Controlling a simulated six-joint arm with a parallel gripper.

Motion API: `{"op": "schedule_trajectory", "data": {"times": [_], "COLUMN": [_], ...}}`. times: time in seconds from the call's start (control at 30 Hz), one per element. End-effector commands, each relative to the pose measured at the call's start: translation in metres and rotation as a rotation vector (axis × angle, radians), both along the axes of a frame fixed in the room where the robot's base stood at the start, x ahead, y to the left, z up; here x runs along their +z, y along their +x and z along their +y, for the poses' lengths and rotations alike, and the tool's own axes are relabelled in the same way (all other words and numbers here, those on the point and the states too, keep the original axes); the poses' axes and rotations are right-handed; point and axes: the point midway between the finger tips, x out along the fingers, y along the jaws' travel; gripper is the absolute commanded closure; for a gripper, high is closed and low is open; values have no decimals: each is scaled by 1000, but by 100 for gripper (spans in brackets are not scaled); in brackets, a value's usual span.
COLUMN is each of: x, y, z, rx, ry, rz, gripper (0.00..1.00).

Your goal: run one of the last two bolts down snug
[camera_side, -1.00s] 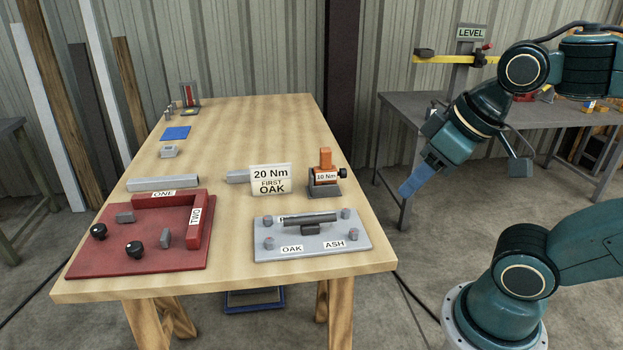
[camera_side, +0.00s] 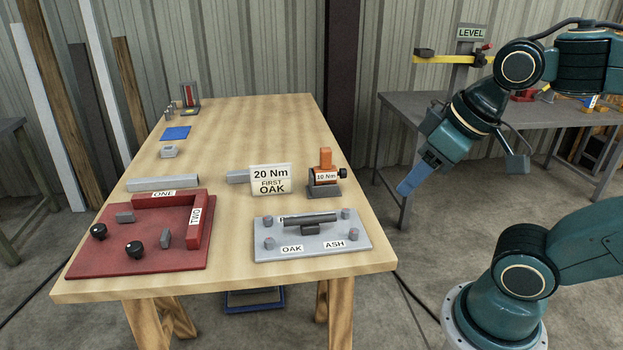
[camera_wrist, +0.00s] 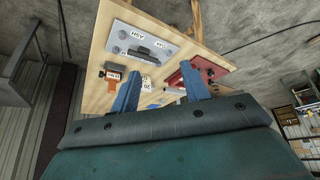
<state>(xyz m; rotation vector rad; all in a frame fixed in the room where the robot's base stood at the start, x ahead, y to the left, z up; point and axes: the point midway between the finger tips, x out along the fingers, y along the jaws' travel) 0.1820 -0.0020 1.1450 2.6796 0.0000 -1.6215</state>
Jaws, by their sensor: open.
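A grey plate (camera_side: 350,245) with OAK and ASH labels lies at the table's front right. A dark bar on a block (camera_side: 308,219) sits mid-plate. An orange tool marked 10 Nm (camera_side: 326,168) stands behind the plate. A card reads 20 Nm, FIRST OAK (camera_side: 270,179). My gripper (camera_side: 404,190) is open and empty, off the table's right side. In the wrist view its blue fingers (camera_wrist: 160,92) are apart, with the plate (camera_wrist: 125,35) beyond.
A red fixture (camera_side: 95,255) with ONE and TWO labels and black knobs fills the front left. A grey bar (camera_side: 163,184) lies behind it. A blue pad (camera_side: 176,133) is farther back. A metal bench with a LEVEL sign (camera_side: 471,33) stands at the right.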

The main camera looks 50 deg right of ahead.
Motion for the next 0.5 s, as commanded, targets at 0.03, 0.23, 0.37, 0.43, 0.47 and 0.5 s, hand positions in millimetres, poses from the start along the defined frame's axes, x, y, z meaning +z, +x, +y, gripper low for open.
{"op": "schedule_trajectory", "data": {"times": [0.03,0.23,0.37,0.43,0.47,0.5], "x": [0,2,3,2,1,0], "y": [3,21,40,50,55,61], "z": [-1,-10,-18,-22,-25,-27], "rx": [2,25,52,68,74,83], "ry": [-5,-46,-80,-99,-107,-117], "rz": [10,70,126,158,172,192], "gripper": [54,54,54,54,54,54]}}
